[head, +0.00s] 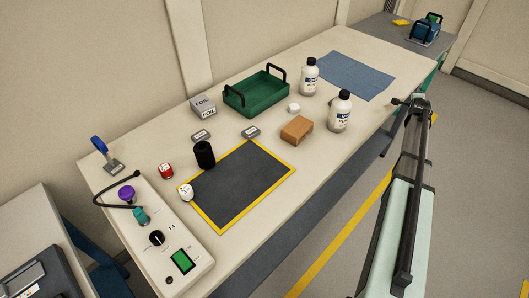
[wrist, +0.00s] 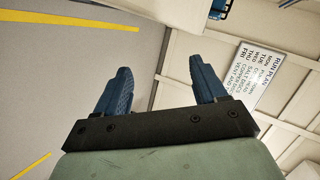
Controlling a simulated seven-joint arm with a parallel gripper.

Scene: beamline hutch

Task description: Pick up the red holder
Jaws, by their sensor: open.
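The red holder (head: 166,171) is a small, short red piece with a whitish marked top. It stands on the bench, left of the black cylinder and behind the control box. My gripper (wrist: 160,80) shows in the wrist view with its two blue fingers wide apart and nothing between them. It points away from the bench top, toward floor and wall, and the red holder is not in that view. In the head view my arm is at the right, beyond the bench's front edge, far from the holder.
Near the holder are a black cylinder (head: 204,155), a white piece (head: 186,192) at the corner of the yellow-edged mat (head: 245,190), and a control box (head: 160,238) with a cable. A green tray (head: 256,95), two bottles and a brown block (head: 297,130) stand farther right.

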